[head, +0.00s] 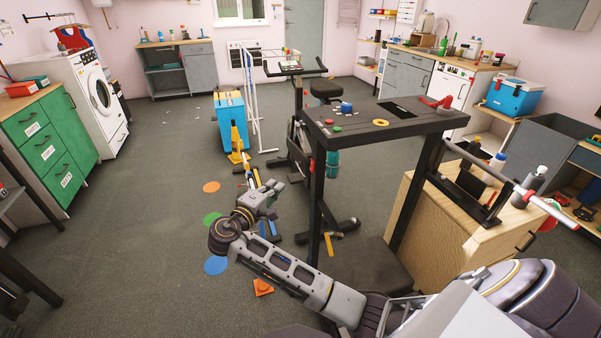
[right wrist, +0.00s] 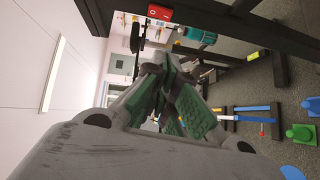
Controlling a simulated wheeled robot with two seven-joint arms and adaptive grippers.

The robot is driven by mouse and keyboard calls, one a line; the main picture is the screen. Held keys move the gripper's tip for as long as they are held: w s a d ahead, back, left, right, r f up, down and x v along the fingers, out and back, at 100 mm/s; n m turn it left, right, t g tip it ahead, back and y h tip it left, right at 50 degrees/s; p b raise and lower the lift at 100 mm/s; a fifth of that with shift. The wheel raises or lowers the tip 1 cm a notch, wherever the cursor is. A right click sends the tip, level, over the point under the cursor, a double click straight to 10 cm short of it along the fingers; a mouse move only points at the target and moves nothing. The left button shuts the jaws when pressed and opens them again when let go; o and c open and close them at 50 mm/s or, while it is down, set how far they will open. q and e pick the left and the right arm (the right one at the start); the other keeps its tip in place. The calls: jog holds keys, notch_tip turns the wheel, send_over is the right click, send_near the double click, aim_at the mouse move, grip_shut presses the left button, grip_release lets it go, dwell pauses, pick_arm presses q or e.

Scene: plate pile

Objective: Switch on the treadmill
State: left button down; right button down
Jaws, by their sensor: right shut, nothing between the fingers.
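The treadmill's console (head: 360,128) is a dark flat top on black posts, right of centre in the head view. Near its left edge are a red button (head: 328,122) and a green button (head: 337,129); a blue knob-like part (head: 346,107) and a yellow ring (head: 381,122) also sit on top. I cannot tell which control is the power switch. My right gripper (head: 277,187) is left of the console and lower in the picture, apart from it. In the right wrist view its green-padded fingers (right wrist: 155,68) are together and empty. My left gripper is out of view.
An exercise bike (head: 297,105) stands behind the console. A wooden cabinet (head: 440,225) is to the right. An orange cone (head: 263,288) and coloured floor discs (head: 211,187) lie near my right arm. Open floor (head: 130,240) spreads left.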

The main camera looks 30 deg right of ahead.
aim_at(312, 166)
jog(key=shift+w+d, duration=0.1)
jog(key=shift+d, duration=0.05)
